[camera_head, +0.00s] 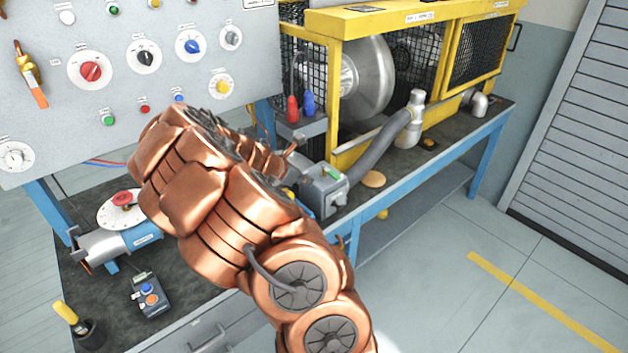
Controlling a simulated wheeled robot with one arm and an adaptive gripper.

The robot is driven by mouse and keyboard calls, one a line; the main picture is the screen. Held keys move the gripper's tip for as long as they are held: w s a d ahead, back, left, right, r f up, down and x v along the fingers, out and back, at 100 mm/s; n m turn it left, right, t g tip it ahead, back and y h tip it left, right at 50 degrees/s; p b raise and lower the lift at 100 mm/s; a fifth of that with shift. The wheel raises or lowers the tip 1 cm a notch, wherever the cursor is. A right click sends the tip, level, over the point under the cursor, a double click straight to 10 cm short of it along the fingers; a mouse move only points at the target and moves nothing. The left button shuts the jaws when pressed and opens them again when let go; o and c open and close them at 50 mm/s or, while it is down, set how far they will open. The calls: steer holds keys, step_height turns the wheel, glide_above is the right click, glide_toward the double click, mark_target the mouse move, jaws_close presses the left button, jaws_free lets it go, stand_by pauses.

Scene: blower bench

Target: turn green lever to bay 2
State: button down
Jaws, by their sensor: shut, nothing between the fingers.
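A small green lever (333,172) sits on top of a grey valve box (322,193) on the bench, right of my copper arm. Its bay marks are too small to read. My gripper (292,150) is mostly hidden behind my own wrist; only a little grey shows, just left of the valve box. It looks shut and empty. I cannot tell whether it touches the box.
A grey hose (378,150) runs from the box to a yellow-framed blower cage (345,90). A knob panel (150,60) stands at the back left. A blue motor with a red knob (122,200) and a button box (148,295) lie left of my arm.

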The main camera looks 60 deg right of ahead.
steer(key=w+b+v, duration=0.1)
steer(key=b+v, duration=0.1)
steer(key=v, duration=0.5)
steer(key=m+b, duration=0.1)
steer(key=b, duration=0.6)
glide_toward(334, 176)
steer(key=shift+g+y, duration=0.3)
steer(key=shift+w+a+f+x, duration=0.1)
steer(key=shift+w+f+x, duration=0.05)
steer(key=shift+x, duration=1)
steer(key=shift+w+a+f+x, duration=0.1)
steer(key=shift+w+x, duration=0.05)
steer(key=shift+x, duration=1)
steer(key=shift+w+a+f+x, duration=0.1)
steer(key=shift+w+f+x, duration=0.1)
steer(key=shift+x, duration=0.95)
steer(key=shift+d+r+p, duration=0.1)
steer(key=shift+p, duration=0.2)
